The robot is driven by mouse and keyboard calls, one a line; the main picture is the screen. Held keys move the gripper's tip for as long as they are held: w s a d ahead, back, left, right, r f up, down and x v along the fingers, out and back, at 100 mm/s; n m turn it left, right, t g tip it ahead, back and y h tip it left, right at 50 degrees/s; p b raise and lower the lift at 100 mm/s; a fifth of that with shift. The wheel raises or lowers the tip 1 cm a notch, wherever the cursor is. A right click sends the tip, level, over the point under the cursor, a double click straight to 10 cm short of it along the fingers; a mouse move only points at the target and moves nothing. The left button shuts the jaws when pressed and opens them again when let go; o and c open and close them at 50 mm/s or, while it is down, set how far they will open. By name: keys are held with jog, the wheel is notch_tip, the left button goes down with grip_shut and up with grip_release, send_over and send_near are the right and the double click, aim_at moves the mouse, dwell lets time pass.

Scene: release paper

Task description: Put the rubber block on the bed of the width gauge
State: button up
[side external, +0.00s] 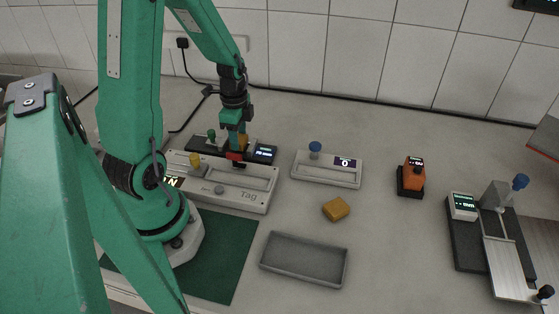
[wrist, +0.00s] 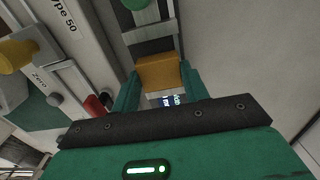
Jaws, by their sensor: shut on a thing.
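My gripper (wrist: 158,84) is shut on an orange-yellow block (wrist: 158,72), which looks like the rubber block. It shows partly in the side view (side external: 243,141), behind the fingers. No instrument is named as the width gauge in these frames. The block is over or on a low dark instrument (side external: 204,146) with a green knob and a lit display; I cannot tell whether it touches the bed. The green knob (wrist: 136,4) is at the top of the wrist view. A second yellow-orange block (side external: 336,208) lies on the bench.
A blue-knobbed instrument (side external: 326,176), an orange device (side external: 412,175) and a larger measuring instrument (side external: 468,245) stand to the right. A grey tray (side external: 305,236) is empty. Bench around the loose block is clear.

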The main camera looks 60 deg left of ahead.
jog(key=shift+f, duration=0.5)
jog(key=shift+f, duration=0.15)
jog(key=o, duration=1.1)
jog(key=shift+c, duration=0.2)
notch_tip(320, 180, up, 12)
jog(key=shift+r, duration=0.2)
